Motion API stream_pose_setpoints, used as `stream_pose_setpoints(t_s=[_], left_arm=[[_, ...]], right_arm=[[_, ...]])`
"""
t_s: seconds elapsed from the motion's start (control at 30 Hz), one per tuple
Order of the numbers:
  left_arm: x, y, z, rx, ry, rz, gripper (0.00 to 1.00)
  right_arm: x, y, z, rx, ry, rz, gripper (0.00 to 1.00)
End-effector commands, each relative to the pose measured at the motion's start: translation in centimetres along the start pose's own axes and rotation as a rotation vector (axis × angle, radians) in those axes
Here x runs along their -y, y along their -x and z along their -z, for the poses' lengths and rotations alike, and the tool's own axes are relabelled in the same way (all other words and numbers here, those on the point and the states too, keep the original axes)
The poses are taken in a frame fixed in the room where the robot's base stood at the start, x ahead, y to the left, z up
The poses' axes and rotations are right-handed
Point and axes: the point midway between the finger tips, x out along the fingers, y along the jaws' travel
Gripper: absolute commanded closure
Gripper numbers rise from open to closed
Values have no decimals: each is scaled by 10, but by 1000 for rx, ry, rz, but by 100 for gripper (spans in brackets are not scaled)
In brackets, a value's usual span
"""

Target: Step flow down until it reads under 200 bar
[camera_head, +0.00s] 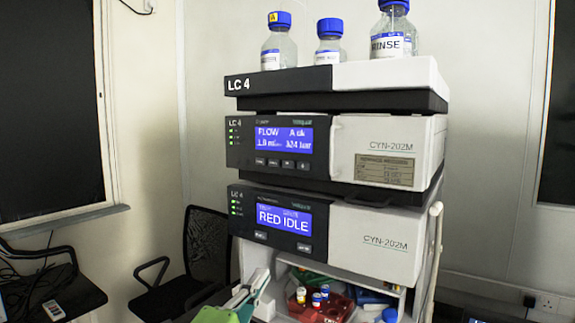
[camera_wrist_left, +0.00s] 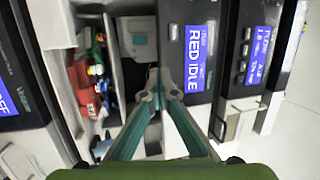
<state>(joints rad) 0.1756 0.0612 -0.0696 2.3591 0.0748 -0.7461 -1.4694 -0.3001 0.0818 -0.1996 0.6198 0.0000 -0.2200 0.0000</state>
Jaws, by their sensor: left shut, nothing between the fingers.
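The pump module (camera_head: 388,135) is the upper grey-and-black unit of the stack labelled LC 4. Its blue display (camera_head: 278,134) reads FLOW, about 1.0 ml, and what looks like 324 bar. A row of small dark buttons (camera_head: 282,162) sits under it; their labels are too small to read. In the left wrist view, turned sideways, this display (camera_wrist_left: 258,50) is at upper right. My left gripper (camera_head: 260,280) is shut and empty, low in front of the stack, below the buttons and apart from them. Its fingertips (camera_wrist_left: 157,76) meet in the left wrist view. My right gripper is out of view.
A lower module (camera_head: 378,238) shows RED IDLE (camera_head: 284,218). Blue-capped bottles (camera_head: 330,42) stand on top of the stack. An open compartment below holds a red rack (camera_head: 325,303) with small vials. A black chair (camera_head: 195,255) stands left. Space in front of the displays is clear.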

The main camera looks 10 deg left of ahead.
Motion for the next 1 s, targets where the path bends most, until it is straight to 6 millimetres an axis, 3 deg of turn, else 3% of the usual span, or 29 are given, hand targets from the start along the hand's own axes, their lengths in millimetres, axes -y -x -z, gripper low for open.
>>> stream_pose_setpoints(t_s=[0.03, 0.2, 0.4, 0.6, 1.0], left_arm=[[28, -5, 2, -4, -62, 72, 100], [108, -11, 7, 13, -277, 294, 100], [176, -5, 11, 68, -462, 485, 100], [204, 1, 13, 103, -540, 563, 100], [205, 1, 13, 106, -547, 568, 100]], right_arm=[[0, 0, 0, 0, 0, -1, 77], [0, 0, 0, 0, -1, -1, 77], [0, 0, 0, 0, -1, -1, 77], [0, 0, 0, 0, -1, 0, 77], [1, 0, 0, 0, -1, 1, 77]])
